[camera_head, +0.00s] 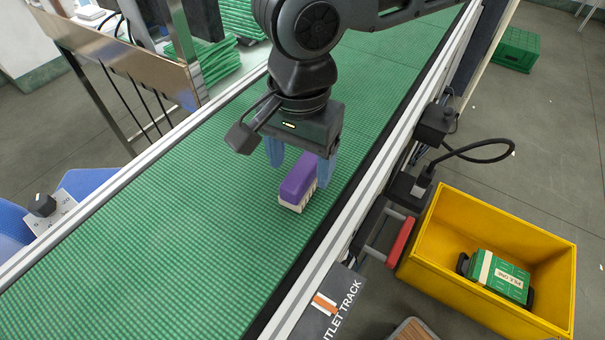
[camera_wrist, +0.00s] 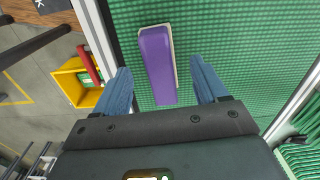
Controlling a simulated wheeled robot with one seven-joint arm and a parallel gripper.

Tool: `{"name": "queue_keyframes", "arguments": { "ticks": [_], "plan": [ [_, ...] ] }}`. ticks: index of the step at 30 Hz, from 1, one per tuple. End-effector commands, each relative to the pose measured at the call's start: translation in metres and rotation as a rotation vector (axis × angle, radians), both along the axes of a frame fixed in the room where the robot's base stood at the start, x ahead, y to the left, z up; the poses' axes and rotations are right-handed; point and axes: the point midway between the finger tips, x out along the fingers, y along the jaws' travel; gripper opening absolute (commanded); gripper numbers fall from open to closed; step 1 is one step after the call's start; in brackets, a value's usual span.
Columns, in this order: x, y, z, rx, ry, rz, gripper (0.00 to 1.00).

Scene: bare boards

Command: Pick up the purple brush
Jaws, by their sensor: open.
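The purple brush (camera_head: 298,182) has a purple top and a pale base, and lies on the green conveyor belt (camera_head: 150,240). My gripper (camera_head: 302,165) is open above the belt, with its blue fingers near the far end of the brush. In the wrist view the brush (camera_wrist: 158,66) extends lengthwise away from my gripper (camera_wrist: 160,85), its near end in the gap between the two blue fingers. The fingers are apart from its sides. In the head view the brush's far end is partly hidden behind my gripper.
A yellow bin (camera_head: 423,260) holding a green and white box (camera_head: 497,277) stands on the floor to the right. The belt's metal rail (camera_head: 355,220) runs along that side, with black fittings and a cable. The belt around the brush is clear.

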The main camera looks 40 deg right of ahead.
Motion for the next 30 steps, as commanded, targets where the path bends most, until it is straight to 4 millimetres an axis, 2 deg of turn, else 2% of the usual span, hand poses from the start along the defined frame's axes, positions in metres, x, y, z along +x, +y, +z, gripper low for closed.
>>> {"name": "queue_keyframes", "arguments": {
  "ticks": [7,11,17,30],
  "plan": [
    [0.0,-0.001,-0.035,0.0,0.001,0.001,0.72],
    [0.0,-0.001,-0.042,0.001,0.0,0.001,0.72],
    [0.0,-0.001,-0.042,0.001,-0.001,0.001,0.72],
    [0.0,-0.001,-0.042,0.001,-0.001,0.002,0.31]
  ]
}}
